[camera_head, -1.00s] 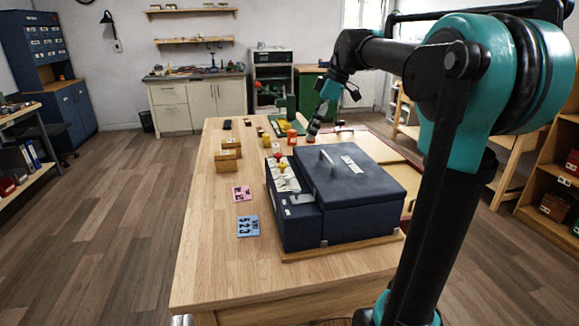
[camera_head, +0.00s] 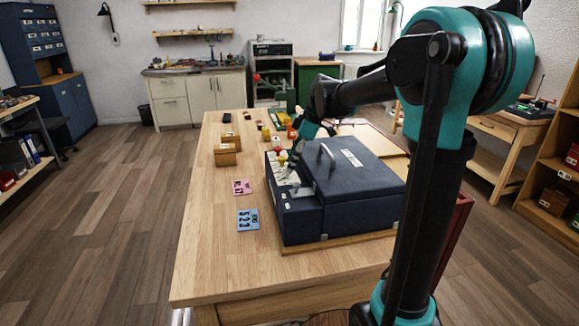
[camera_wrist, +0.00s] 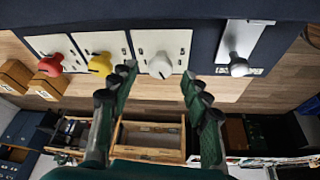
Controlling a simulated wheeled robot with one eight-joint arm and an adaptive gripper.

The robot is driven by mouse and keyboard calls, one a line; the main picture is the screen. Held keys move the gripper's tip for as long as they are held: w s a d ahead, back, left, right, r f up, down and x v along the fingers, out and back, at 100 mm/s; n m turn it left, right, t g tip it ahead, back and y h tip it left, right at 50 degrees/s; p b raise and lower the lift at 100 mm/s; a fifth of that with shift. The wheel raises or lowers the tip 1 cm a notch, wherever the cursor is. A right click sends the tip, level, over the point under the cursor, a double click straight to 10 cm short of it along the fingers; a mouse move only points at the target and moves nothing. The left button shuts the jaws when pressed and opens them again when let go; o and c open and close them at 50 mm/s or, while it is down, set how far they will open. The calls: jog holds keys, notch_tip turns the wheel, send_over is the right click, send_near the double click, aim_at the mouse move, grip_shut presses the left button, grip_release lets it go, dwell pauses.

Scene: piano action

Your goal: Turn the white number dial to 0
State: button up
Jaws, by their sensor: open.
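The white number dial (camera_wrist: 160,65) is a round white knob on a white plate in the wrist view. A yellow knob (camera_wrist: 100,64) and a red knob (camera_wrist: 51,64) sit on plates to its left, and a metal lever with a grey ball end (camera_wrist: 239,67) is to its right. My gripper (camera_wrist: 157,78) is open, with one finger on either side of the white dial; I cannot tell whether they touch it. In the head view my gripper (camera_head: 291,172) is at the dial panel and hides the white dial. The panel belongs to the dark blue box (camera_head: 345,190). The dial's number is unreadable.
The box stands on a wooden table (camera_head: 215,270). A raised handle (camera_head: 328,156) is on its lid. A pink card (camera_head: 241,187) and a blue card with digits (camera_head: 247,220) lie to its left, near wooden boxes (camera_head: 225,158). The table's near left part is clear.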

jog(key=shift+x, duration=1.05)
grip_shut()
